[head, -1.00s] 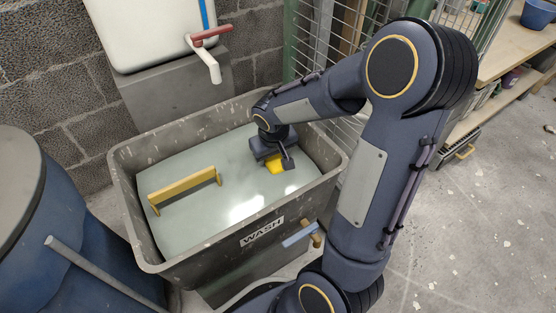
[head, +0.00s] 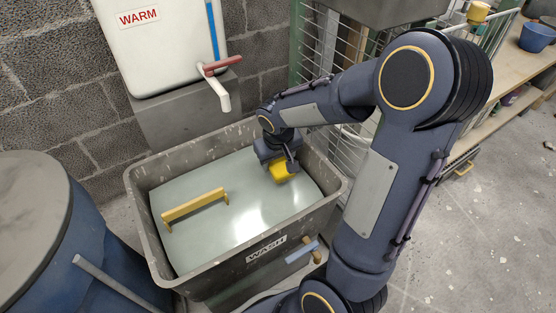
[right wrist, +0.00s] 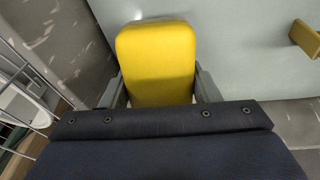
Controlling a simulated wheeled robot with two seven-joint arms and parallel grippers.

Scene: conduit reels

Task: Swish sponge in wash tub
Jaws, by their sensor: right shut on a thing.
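The grey wash tub (head: 153,235) stands in front of the block wall with a WASH label on its front, full of pale greyish water (head: 230,207). My right gripper (head: 280,164) reaches over the tub's right half and is shut on the yellow sponge (head: 285,172). In the right wrist view the sponge (right wrist: 156,60) sits between the two fingers. It seems to be at or just above the water; I cannot tell whether it touches. My left gripper is not in view.
A yellow handle-like bar (head: 195,205) stands in the tub's left half. A white tank (head: 160,40) marked WARM, with a red-handled tap (head: 218,85), is behind the tub. A blue barrel (head: 85,250) is at left. A wire cage (head: 318,50) stands behind right.

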